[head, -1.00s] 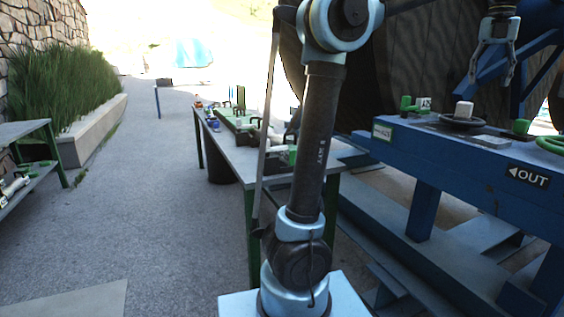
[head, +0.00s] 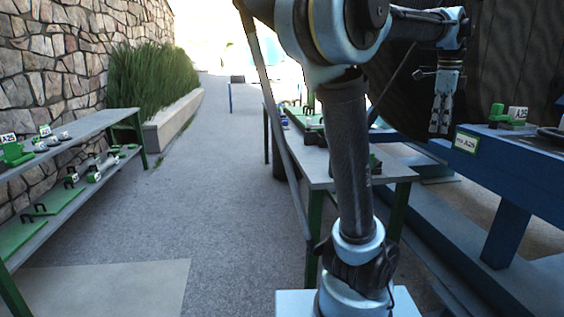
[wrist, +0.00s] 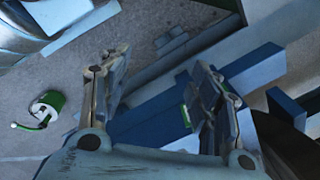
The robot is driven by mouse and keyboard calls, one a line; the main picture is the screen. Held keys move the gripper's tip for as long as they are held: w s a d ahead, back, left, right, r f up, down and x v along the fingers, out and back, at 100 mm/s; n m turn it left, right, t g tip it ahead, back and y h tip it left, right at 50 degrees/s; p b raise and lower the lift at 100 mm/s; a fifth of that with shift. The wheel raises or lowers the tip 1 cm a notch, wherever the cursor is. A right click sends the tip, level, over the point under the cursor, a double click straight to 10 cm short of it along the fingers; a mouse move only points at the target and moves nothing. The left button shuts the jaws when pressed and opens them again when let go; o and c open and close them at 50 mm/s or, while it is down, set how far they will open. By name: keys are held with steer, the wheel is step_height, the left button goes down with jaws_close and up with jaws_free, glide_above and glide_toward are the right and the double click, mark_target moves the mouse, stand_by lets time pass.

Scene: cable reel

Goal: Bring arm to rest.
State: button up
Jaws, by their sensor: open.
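My gripper (head: 441,112) hangs pointing down at the upper right of the head view, to the left of the blue bench's end. In the wrist view my gripper (wrist: 160,85) shows two fingers spread apart with nothing between them. My arm stands upright in the middle of the head view, its upper part bent over to the right. The gripper touches no object that I can see.
A blue bench (head: 512,184) with green and white parts stands at the right. A grey worktable (head: 392,170) is behind my arm. A two-tier shelf (head: 70,200) with several green parts runs along the stone wall (head: 50,75). The paved floor (head: 215,180) between is clear.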

steer(key=s+a+f+n+t, duration=0.1)
steer(key=s+a+f+n, duration=0.1)
steer(key=a+f+n, duration=0.85)
steer(key=s+a+f+n, duration=0.2)
steer(key=a+f+n, duration=0.6)
steer(key=a+f, duration=0.45)
steer(key=s+a+f+n, duration=0.5)
steer(key=a+f+n, duration=0.2)
steer(key=f, duration=0.1)
steer(key=shift+s+a+f+t+y, duration=0.15)
steer(key=shift+s+f+t+y, duration=0.15)
steer(key=shift+y, duration=0.1)
